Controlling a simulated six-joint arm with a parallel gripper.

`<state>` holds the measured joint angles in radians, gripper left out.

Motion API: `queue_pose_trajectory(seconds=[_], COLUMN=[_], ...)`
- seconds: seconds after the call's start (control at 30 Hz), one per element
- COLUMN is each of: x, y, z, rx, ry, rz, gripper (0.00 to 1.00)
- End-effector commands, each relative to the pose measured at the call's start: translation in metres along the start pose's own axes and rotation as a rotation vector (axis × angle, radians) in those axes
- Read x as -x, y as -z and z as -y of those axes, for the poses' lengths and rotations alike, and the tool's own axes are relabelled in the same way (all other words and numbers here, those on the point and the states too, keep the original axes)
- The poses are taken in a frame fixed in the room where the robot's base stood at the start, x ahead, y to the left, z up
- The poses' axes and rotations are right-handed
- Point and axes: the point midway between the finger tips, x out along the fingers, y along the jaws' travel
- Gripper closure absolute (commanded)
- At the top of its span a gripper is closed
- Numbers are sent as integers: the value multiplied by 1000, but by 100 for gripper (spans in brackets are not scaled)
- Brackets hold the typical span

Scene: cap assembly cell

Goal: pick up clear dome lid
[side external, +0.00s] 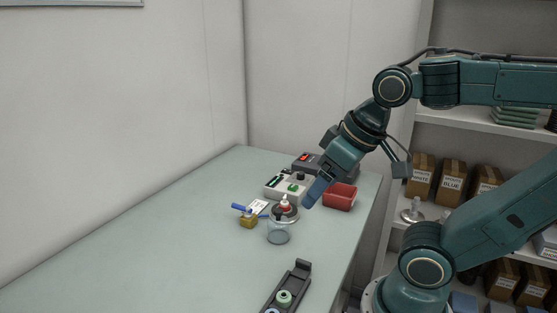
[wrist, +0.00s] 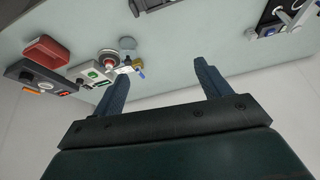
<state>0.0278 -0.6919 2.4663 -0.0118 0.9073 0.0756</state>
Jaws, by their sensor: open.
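The clear dome lid (side external: 278,236) appears as a see-through rounded shape on the pale green table, in front of a dark round piece with a white and red tip (side external: 285,207). In the wrist view the lid seems to be the small grey-blue disc (wrist: 127,43) beyond my fingers. My gripper (side external: 312,194) is tilted down above the table, to the upper right of the lid and apart from it. Its blue fingers (wrist: 160,70) are spread with nothing between them.
Behind are a button box (side external: 287,186), a dark device with a red display (side external: 306,162) and a red bin (side external: 340,197). A dark rack (side external: 289,285) stands in front. The table's left side is clear.

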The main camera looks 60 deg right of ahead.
Motion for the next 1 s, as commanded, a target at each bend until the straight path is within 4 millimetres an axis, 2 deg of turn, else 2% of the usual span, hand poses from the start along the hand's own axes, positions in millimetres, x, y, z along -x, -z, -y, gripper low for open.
queue_pose_trajectory(seconds=[0.27, 0.47, 0.7, 1.0], x=[-15, -34, -64, -109], y=[34, 61, 88, 111], z=[-12, -27, -52, -94], rx=[-287, -533, -830, -1199], ry=[-31, -66, -119, -204], rz=[100, 178, 266, 369], gripper=[24, 24, 24, 24])
